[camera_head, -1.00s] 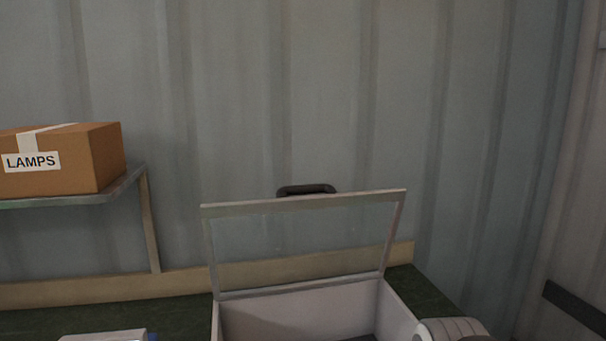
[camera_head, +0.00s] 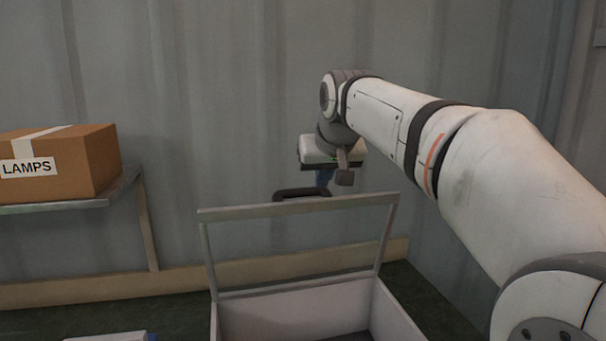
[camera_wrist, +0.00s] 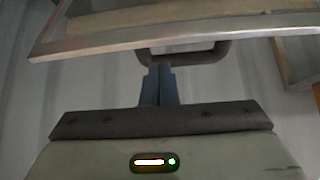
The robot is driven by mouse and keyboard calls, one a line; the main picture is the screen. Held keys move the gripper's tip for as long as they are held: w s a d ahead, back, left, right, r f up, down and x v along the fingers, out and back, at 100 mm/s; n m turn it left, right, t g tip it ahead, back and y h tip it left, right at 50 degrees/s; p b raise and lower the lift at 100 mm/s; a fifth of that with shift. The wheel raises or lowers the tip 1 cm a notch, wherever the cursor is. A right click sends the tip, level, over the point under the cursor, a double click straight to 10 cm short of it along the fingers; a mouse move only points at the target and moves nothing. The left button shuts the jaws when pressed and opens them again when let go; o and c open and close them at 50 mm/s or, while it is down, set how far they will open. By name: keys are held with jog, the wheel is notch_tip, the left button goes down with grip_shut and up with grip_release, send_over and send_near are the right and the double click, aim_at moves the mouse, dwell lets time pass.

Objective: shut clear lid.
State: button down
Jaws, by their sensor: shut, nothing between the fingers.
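The clear lid (camera_head: 297,207) stands raised, almost upright, at the back of the open white box (camera_head: 290,313). Its pale frame surrounds a see-through pane, and a dark handle (camera_head: 290,194) sits on its top edge. My gripper (camera_head: 323,185) is behind the lid's top edge, close to the right part of the handle. In the wrist view, my shut gripper (camera_wrist: 160,72) has its blue fingertips at the handle (camera_wrist: 190,57), with the lid frame (camera_wrist: 180,36) beyond. I cannot tell whether the fingertips touch the handle. The fingers hold nothing.
A cardboard box marked LAMPS (camera_head: 62,162) sits on a shelf (camera_head: 85,203) at the left. A corrugated wall (camera_head: 230,100) stands close behind the lid. A white object (camera_head: 105,337) lies on the green bench (camera_head: 90,316) left of the box.

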aim_at(299, 189)
jog(key=w+a+r, duration=0.3)
jog(key=a+r, duration=0.1)
jog(key=r, duration=0.2)
jog(key=shift+n+t+y, duration=0.3)
jog(key=shift+t, duration=0.2)
jog(key=w+f, duration=0.1)
jog(key=f, duration=0.1)
jog(key=w+f+p, duration=0.1)
jog(key=f, duration=0.2)
jog(key=w+a+f, duration=0.1)
jog(key=f, duration=0.2)
jog(key=shift+w+f, duration=0.2)
jog(key=shift+w, duration=0.2)
jog(key=shift+f, duration=0.25)
jog(key=shift+s, duration=0.1)
jog(key=shift+d, duration=0.15)
